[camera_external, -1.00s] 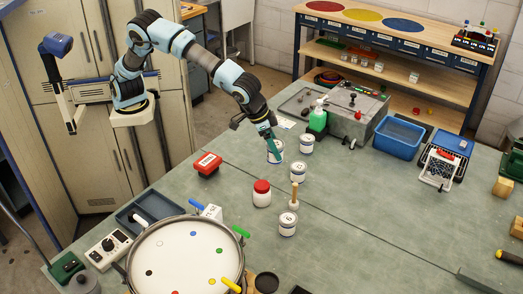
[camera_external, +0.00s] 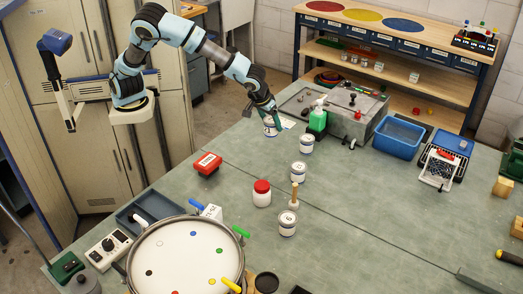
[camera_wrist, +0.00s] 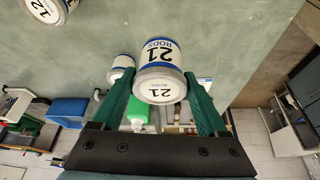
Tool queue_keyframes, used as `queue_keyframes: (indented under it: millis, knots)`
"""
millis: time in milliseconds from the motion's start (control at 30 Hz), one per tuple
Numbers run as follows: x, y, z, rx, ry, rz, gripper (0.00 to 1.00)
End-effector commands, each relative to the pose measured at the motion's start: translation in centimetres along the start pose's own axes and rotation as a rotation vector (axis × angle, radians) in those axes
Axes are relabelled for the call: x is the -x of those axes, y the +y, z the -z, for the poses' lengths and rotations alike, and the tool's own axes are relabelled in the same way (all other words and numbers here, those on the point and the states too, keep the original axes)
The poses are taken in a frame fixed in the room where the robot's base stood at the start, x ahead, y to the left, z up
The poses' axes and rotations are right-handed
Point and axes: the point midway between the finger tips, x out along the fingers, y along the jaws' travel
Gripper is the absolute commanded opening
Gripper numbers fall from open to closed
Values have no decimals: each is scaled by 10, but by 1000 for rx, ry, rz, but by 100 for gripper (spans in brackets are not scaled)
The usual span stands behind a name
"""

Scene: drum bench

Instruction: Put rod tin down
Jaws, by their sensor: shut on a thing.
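The rod tin (camera_external: 271,129) is white with blue bands. In the wrist view its label reads "21 RODS" (camera_wrist: 160,70). My gripper (camera_external: 266,112) is shut on it, with one green finger on each side. The tin is at the far edge of the bench (camera_external: 225,225), left of the green bottle. I cannot tell whether its base touches the bench top or hangs a little above it.
More tins (camera_external: 298,172) (camera_external: 287,224), a red-lidded jar (camera_external: 262,194) and a red box (camera_external: 207,163) stand nearer.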

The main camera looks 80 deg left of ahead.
Motion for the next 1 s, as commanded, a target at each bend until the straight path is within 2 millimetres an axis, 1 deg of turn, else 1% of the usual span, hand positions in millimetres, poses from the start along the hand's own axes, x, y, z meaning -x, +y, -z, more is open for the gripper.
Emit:
queue_keyframes:
  millis: [100,233,300,467,700,1000]
  knots:
    - [-19,-2,-7,-1,0,5,9]
    - [-40,-1,-16,-1,0,4,9]
    - [-48,-1,-19,-1,0,3,9]
    - [-58,-1,-24,-1,0,2,9]
    - [-86,-1,-35,-1,0,2,9]
    - [-89,0,-37,-1,1,-1,9]
